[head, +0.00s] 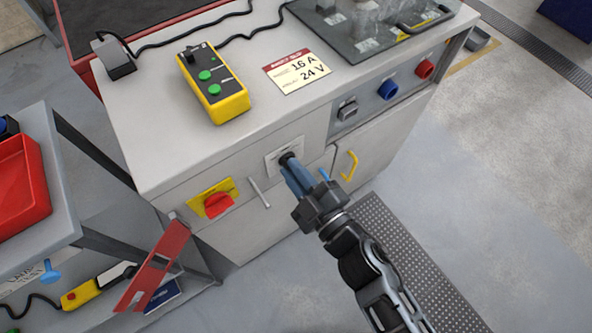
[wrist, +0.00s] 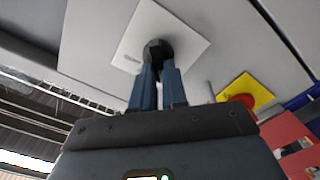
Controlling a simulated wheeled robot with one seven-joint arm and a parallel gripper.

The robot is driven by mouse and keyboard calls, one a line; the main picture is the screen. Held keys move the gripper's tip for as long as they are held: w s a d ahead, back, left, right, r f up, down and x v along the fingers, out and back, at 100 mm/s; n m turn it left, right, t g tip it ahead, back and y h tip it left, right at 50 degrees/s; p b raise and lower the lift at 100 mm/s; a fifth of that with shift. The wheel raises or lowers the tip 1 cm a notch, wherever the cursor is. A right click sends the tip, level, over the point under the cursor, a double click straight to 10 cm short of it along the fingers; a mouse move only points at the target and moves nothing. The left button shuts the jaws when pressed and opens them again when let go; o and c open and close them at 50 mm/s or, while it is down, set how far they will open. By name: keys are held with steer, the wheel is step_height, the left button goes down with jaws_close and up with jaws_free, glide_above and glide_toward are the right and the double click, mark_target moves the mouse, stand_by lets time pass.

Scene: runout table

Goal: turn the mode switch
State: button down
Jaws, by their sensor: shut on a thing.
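The mode switch (head: 285,158) is a black knob on a pale square plate on the front of the grey cabinet. It also shows in the wrist view (wrist: 157,50), in front of its white plate (wrist: 187,30). My gripper (head: 289,166) reaches it from the front right, and its blue-grey fingers are closed on the knob. In the wrist view both fingers (wrist: 158,72) meet the knob's sides, with a narrow gap between them. The fingers hide part of the knob, and its pointer setting cannot be read.
A red rotary switch on a yellow plate (head: 232,186) sits left of the mode switch, with a thin grey handle (head: 259,193) between. A yellow handle (head: 349,166) is to the right. A yellow pendant box (head: 224,98) lies on the cabinet top. Floor in front is open.

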stand_by(0.3)
steer(key=c, duration=1.2)
jaws_free()
steer(key=shift+o, duration=0.2)
steer(key=shift+s, duration=0.1)
steer(key=v, duration=0.7)
steer(key=shift+s+d+b, duration=0.25)
steer(key=shift+s+b, duration=0.05)
steer(key=shift+b, duration=0.05)
